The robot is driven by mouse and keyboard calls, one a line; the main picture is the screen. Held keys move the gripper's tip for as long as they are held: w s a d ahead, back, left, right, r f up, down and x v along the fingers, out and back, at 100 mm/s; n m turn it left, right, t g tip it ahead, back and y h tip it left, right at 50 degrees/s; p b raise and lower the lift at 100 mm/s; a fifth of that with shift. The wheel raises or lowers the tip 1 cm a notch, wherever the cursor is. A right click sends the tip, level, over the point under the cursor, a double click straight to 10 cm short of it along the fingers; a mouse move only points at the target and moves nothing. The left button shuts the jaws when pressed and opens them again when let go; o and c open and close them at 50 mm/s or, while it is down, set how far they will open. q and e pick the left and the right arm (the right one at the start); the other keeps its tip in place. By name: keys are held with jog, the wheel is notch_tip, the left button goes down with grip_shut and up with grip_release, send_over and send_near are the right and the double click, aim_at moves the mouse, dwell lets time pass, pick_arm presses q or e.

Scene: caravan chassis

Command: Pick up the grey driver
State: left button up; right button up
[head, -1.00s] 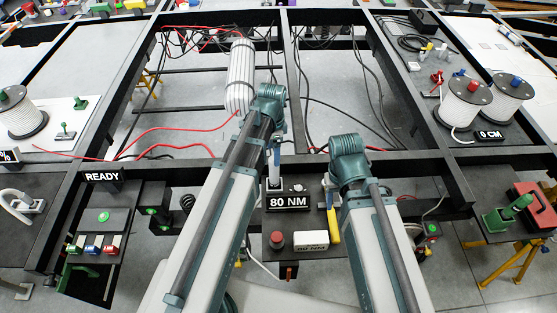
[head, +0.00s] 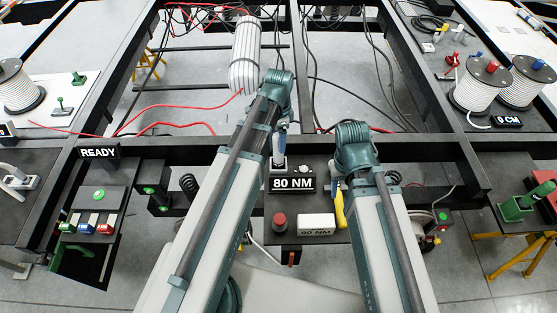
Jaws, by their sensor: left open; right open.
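A slim upright pale grey and blue shape (head: 280,150) stands in a light holder on the dark bench behind the 80 NM sign; I cannot tell for sure whether it is the grey driver. My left arm reaches in from lower left, and its gripper (head: 281,128) points down at the top of that shape. The gripper is mostly hidden by the wrist, and no hold is visible. My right gripper (head: 337,186) is largely hidden under its wrist, close to a yellow-handled tool (head: 341,212) on the bench's right edge. Both grippers are open.
The 80 NM sign (head: 292,184), a red button (head: 280,222) and a white block (head: 316,224) sit on the bench near the arms. A black frame beam (head: 220,150) crosses behind. A white ribbed cylinder (head: 245,60) and red cables (head: 175,128) lie beyond it.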

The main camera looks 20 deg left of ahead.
aim_at(278, 150)
pick_arm(q)
jog(key=shift+f+b, duration=0.3)
jog(key=shift+f, duration=0.45)
pick_arm(e)
jog(key=shift+f, duration=0.8)
pick_arm(q)
jog(key=f+b, duration=0.5)
jog(key=shift+w+a+f, duration=0.15)
jog(key=shift+w+f, duration=0.05)
jog(key=shift+r, duration=0.1)
pick_arm(e)
notch_tip(278, 150, down, 5)
jog(key=shift+f, duration=0.1)
pick_arm(q)
grip_shut()
